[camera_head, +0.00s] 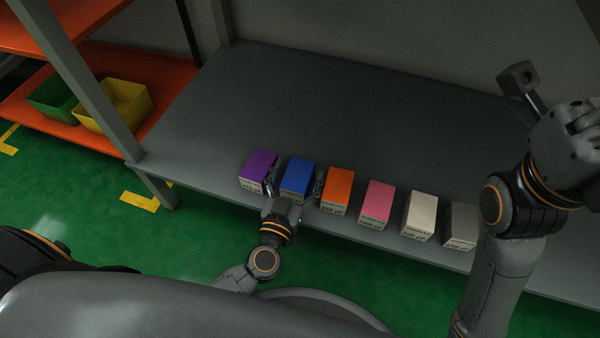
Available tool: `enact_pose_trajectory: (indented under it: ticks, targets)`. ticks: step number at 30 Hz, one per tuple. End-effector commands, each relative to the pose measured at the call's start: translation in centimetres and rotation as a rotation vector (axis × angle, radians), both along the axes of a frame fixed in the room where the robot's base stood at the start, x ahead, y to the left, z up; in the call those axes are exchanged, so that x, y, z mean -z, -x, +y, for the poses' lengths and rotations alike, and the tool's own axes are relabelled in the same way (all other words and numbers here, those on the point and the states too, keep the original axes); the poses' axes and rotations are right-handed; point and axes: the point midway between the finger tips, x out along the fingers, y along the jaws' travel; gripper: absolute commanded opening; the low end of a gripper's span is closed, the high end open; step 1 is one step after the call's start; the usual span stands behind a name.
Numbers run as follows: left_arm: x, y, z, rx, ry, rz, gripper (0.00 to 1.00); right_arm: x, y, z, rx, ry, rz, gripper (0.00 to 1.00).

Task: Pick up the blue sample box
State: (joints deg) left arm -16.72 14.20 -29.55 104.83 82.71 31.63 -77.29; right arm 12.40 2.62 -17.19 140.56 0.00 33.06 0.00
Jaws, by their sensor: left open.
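The blue sample box (296,177) stands on the grey table near its front edge, between a purple box and an orange box. My left gripper (293,186) is open, with one finger on each side of the blue box. Its fingers sit in the narrow gaps beside the neighbouring boxes. I cannot tell whether the fingers touch the blue box. My right arm stands at the right side of the view, and I cannot make out its gripper.
The purple box (258,168) is close on the left, and the orange box (337,187) on the right. Pink (377,202), white (419,213) and grey (460,223) boxes continue the row. The table (350,105) is clear behind. A shelf at left holds green and yellow bins (125,100).

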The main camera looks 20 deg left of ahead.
Motion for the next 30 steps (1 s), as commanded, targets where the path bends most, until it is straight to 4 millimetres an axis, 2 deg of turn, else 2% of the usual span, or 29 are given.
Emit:
enact_pose_trajectory:
  ticks: [4, 13, 27, 30]
  targets:
    - [-0.1, 0.0, 0.0, 0.0, 0.0, 0.0, 0.83, 0.0, 0.0, 0.0, 0.0, 0.0, 0.0, 0.0]
    - [-0.1, 0.0, 0.0, 0.0, 0.001, 0.0, 0.22, 0.0, 0.0, 0.0, 0.0, 0.0, 0.0, 0.0]
    - [-0.8, 0.0, 0.0, -0.001, 0.002, -0.001, 0.21, -0.6, 0.0, 0.0, -0.002, -0.003, 0.001, 0.0]
    - [-1.5, 0.0, 0.0, -0.001, 0.001, -0.001, 0.21, 0.3, -0.6, -0.1, -0.002, -0.001, 0.045, 0.0]
